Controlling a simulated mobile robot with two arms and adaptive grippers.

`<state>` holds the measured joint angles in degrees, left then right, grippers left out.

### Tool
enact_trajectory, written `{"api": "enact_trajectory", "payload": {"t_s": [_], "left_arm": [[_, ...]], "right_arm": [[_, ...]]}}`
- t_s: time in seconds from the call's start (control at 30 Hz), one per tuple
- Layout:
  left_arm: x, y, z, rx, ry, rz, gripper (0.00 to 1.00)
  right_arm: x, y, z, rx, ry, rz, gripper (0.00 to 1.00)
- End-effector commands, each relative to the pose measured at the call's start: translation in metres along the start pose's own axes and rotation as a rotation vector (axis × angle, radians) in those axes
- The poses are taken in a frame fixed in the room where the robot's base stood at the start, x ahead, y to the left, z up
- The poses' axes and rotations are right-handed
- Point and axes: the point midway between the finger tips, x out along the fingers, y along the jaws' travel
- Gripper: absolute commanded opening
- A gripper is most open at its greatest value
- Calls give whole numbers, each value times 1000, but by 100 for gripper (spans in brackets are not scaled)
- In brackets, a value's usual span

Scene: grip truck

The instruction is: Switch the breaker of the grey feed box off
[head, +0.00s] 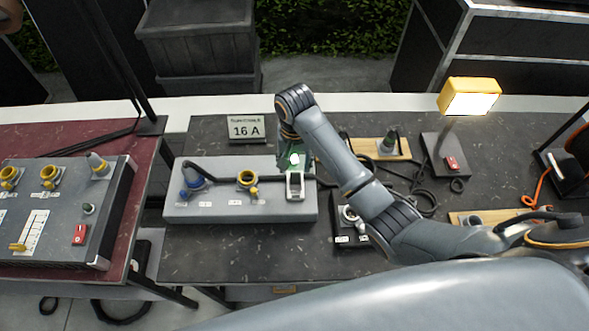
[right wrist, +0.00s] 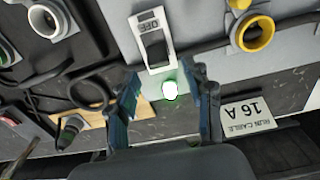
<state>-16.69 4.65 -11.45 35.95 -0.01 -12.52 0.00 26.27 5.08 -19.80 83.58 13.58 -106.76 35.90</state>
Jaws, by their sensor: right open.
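The grey feed box (head: 225,207) lies on the dark middle table. Its breaker (head: 295,186), a white plate with a dark rocker, is at the box's right end. In the right wrist view the breaker (right wrist: 155,50) shows a label reading OFF, upside down; I cannot tell which way the rocker is set. A green lamp (right wrist: 170,90) glows beside it. My right gripper (right wrist: 168,82) is open and empty, its fingers spread either side of the lamp, with the breaker just beyond. In the head view my right gripper (head: 291,150) is partly hidden by its arm. My left gripper is not in view.
A blue plug (head: 193,178) and a yellow socket (head: 247,178) with a black cable sit on the box. A 16 A sign (head: 247,128) stands behind. Another grey box (head: 60,215) with a red switch (head: 79,234) is at left. A lit lamp (head: 469,97) and cables are at right.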

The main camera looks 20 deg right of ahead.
Motion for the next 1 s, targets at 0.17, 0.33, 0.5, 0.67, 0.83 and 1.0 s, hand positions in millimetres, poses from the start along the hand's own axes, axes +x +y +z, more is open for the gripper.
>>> {"api": "enact_trajectory", "payload": {"t_s": [0.17,0.33,0.5,0.67,0.83,1.0], "left_arm": [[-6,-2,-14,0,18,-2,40],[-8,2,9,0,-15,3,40],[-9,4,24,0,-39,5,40],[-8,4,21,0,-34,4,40],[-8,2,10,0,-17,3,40],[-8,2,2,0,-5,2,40]], "right_arm": [[23,0,0,0,-1,1,51],[33,0,0,-1,1,0,51],[34,0,0,-1,1,0,51],[34,0,0,0,1,0,37],[34,0,0,0,1,0,2],[34,0,0,0,4,0,0]]}}
